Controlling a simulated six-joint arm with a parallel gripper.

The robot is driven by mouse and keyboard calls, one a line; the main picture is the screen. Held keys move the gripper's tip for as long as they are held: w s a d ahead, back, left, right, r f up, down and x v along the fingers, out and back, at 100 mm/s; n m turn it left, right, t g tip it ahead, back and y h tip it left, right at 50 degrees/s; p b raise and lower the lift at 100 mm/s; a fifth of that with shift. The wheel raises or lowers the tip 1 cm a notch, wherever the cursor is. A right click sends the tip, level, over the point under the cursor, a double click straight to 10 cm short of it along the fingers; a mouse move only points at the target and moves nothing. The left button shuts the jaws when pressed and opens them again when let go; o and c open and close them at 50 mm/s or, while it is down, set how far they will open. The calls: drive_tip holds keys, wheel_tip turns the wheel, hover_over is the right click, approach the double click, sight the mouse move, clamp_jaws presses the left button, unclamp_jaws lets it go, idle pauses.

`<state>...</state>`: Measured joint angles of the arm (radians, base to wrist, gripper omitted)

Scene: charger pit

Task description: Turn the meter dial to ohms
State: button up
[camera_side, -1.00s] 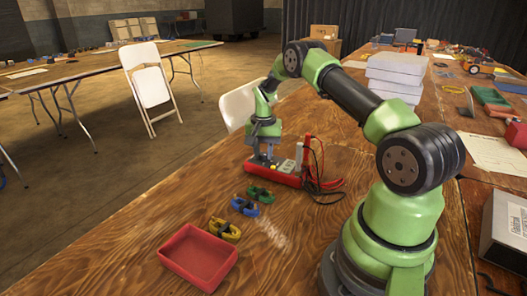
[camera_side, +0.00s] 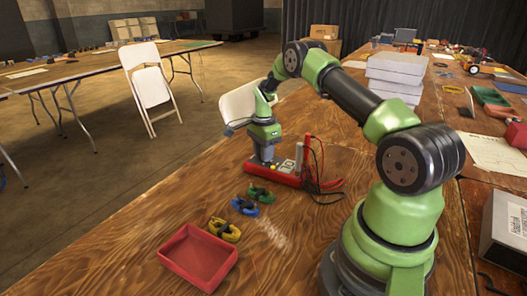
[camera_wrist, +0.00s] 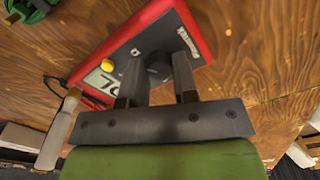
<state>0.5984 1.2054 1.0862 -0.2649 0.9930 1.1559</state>
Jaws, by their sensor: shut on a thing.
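The red-cased meter (camera_side: 287,179) lies flat on the wooden table. In the wrist view the meter (camera_wrist: 207,48) shows a red rim, a dark face, a yellow button and a grey display (camera_wrist: 97,80) with a partly hidden reading. The dark round dial (camera_wrist: 158,64) sits between my fingers, partly covered by them. My gripper (camera_side: 264,159) is down over the left end of the meter; in the wrist view my gripper (camera_wrist: 159,80) is shut on the dial, one finger on each side. The dial's pointer and its markings cannot be read.
Red and black test leads (camera_side: 320,165) stand and loop at the meter's right. Green (camera_side: 261,194), blue (camera_side: 245,206) and yellow (camera_side: 225,229) clamp-like pieces lie in front, then a red tray (camera_side: 198,257). White boxes (camera_side: 395,75) are stacked behind.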

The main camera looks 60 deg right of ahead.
drive_tip(key=shift+m, duration=0.5)
drive_tip(key=o, duration=0.9)
drive_tip(key=shift+o, duration=0.2)
wheel_tip(320, 180, up, 10)
